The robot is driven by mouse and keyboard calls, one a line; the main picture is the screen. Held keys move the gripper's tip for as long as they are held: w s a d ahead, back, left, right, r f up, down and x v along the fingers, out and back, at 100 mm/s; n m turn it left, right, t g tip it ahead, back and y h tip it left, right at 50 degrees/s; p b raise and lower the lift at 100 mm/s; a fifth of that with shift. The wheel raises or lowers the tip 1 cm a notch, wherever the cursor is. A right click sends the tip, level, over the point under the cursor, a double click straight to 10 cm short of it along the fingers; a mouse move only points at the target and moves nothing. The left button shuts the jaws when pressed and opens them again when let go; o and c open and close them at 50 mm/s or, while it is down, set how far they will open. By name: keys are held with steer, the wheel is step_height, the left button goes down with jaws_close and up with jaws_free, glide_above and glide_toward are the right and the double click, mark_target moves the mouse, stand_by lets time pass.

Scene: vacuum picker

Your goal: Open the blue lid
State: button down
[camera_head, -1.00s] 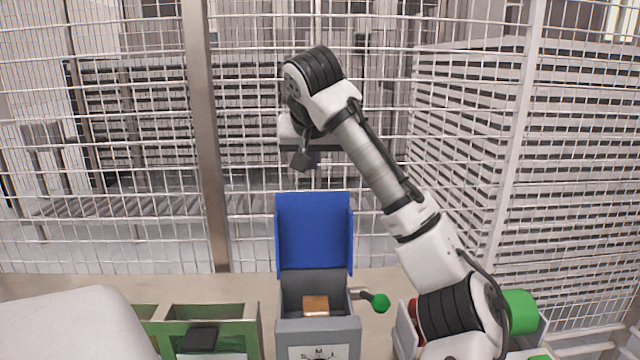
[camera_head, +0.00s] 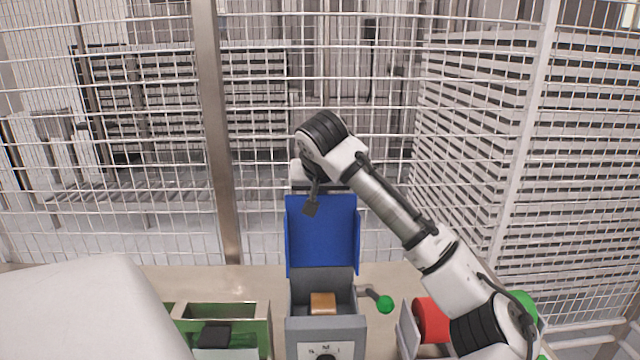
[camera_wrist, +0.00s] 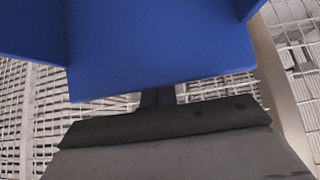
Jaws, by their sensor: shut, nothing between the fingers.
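The blue lid (camera_head: 322,238) stands upright at the back of a grey box (camera_head: 325,328), so the box is open at the top. A brown-orange block (camera_head: 323,303) lies inside. In the wrist view the blue lid (camera_wrist: 160,45) fills the top of the picture. My gripper (camera_wrist: 158,97) is shut and empty, its fingers partly hidden by the lid.
A lever with a green ball (camera_head: 385,304) sticks out at the box's right. A green bin (camera_head: 252,318) with a black item (camera_head: 214,335) stands left. A red cylinder (camera_head: 431,320) is at the right, partly behind my arm. A wire fence (camera_head: 120,190) closes the back.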

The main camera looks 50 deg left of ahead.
mark_target(321, 195)
stand_by(0.4)
steer(key=shift+s+d+f+b, duration=0.1)
steer(key=shift+s+f+b, duration=0.1)
steer(key=shift+b, duration=0.5)
steer(key=b, duration=0.1)
steer(key=t+y+b, duration=0.1)
steer(key=shift+s+d+b, duration=0.2)
steer(key=shift+d+b, duration=0.05)
steer(key=shift+b, duration=0.05)
steer(key=b, duration=0.1)
steer(key=s+d+r+t+y+b, duration=0.1)
steer(key=b, duration=0.1)
steer(key=shift+s+d+y, duration=0.1)
steer(key=shift+d+y, duration=0.2)
steer(key=shift+d+r, duration=0.1)
steer(key=shift+r, duration=0.1)
